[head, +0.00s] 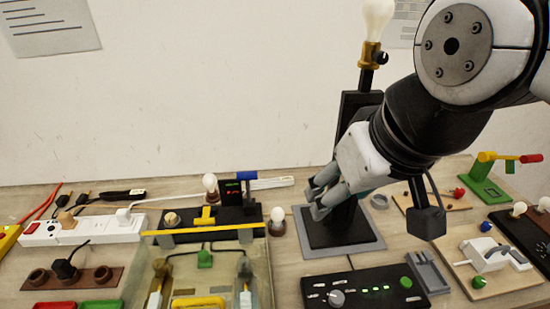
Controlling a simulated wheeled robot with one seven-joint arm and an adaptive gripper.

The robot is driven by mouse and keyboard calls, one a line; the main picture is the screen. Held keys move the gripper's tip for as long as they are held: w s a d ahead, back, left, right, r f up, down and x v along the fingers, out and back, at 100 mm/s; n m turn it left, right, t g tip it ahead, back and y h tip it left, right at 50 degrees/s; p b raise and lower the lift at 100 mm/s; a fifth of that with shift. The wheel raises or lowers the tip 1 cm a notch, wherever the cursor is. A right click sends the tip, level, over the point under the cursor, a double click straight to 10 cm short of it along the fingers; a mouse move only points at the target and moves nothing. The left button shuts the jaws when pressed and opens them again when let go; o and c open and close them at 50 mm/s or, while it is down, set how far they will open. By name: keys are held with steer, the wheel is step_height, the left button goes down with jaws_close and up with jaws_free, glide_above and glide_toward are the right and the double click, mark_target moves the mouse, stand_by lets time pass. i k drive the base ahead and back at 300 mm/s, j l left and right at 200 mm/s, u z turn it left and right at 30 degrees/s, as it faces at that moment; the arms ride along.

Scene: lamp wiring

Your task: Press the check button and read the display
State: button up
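My gripper (316,200) hangs in front of the black lamp stand, its grey fingers pointing down and left. The fingers overlap in this view, so their opening is unclear, and I see nothing held. A small dark display (231,190) with tiny green and red marks stands on a black unit at centre left; the marks are too small to read. A black panel (350,291) at the front has a grey knob (336,298), lit marks and a round green button (406,282). Another green button (478,281) is on a wooden board at right. I cannot tell which is the check button.
A lamp stand (352,130) with a bulb (377,18) rises behind my arm. A clear-sided box with a yellow bar (205,230) stands at front left. A white power strip (85,231) is at left, and a green lever switch (487,185) at right. The table is crowded.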

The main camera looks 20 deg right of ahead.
mark_target(404, 283)
steer(key=k+l+z, duration=0.1)
steer(key=z, duration=0.75)
